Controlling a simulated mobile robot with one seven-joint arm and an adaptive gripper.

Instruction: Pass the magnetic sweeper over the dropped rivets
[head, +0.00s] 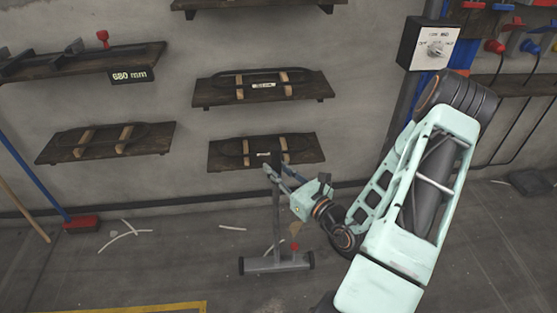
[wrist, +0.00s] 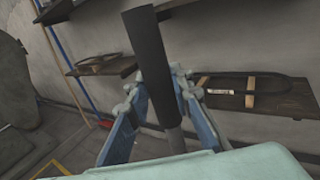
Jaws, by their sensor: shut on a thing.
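The magnetic sweeper (head: 277,262) stands upright on the concrete floor in the head view, with a wide grey bar with dark ends at its foot and a thin pole. My gripper (head: 272,172) is shut on the upper part of the pole. In the wrist view the sweeper's dark handle (wrist: 150,70) rises between the blue fingers of my gripper (wrist: 165,105). A small red spot shows by the pole just above the bar; I cannot tell what it is. I cannot make out any rivets on the floor.
Wall shelves (head: 308,152) hang behind the sweeper. A broom with a red head (head: 81,224) leans at the left. Pale curved strips (head: 125,235) lie on the floor. A yellow line (head: 150,308) marks the floor in front. A switch box (head: 428,44) is on the right.

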